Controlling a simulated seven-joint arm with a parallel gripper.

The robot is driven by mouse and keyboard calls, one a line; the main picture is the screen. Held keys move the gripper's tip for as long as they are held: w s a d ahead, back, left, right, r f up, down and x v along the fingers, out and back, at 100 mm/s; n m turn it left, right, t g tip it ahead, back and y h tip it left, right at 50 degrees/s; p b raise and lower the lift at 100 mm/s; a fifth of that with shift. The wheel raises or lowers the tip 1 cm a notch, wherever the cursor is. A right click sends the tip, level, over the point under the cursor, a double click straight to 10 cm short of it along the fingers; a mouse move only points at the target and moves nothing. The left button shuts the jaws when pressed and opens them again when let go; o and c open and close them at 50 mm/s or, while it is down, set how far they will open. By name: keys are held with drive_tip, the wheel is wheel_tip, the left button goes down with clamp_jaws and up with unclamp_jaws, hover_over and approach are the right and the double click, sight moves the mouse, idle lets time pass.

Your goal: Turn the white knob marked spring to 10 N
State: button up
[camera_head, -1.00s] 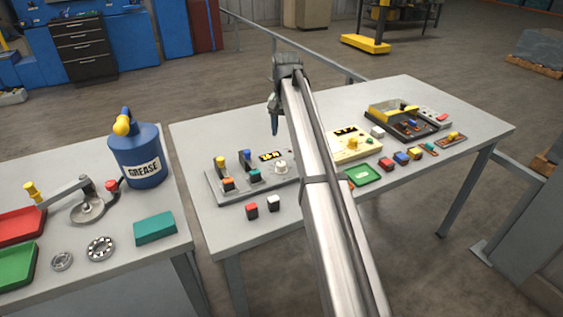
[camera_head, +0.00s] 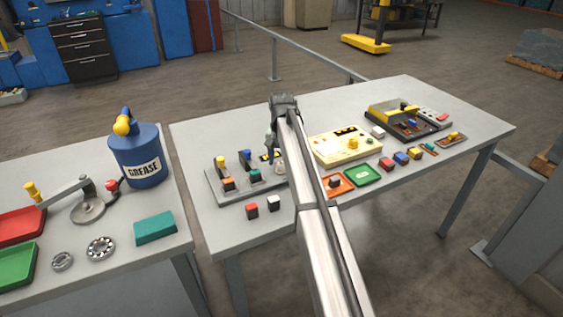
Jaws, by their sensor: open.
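A grey rotor stand (camera_head: 222,196) on the right table carries a yellow-topped and a blue-topped post, with orange and teal blocks in front. A white knob (camera_head: 280,168) sits at its right end, partly hidden by my arm. Its marking and setting are too small to read. A dark display (camera_head: 265,157) with yellow characters lies behind it, partly covered. My gripper (camera_head: 270,148) is open and empty, pointing down just above and behind the knob. I cannot tell whether it touches anything.
A cream panel (camera_head: 330,155) with a yellow knob stands right of my arm. An orange tray (camera_head: 345,190) and a green tray (camera_head: 374,181) lie near the front edge. Red (camera_head: 252,211) and white (camera_head: 274,203) blocks lie before the stand. A blue grease can (camera_head: 135,160) stands left.

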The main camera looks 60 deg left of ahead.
drive_tip(key=shift+f, duration=0.65)
drive_tip(key=c, duration=1)
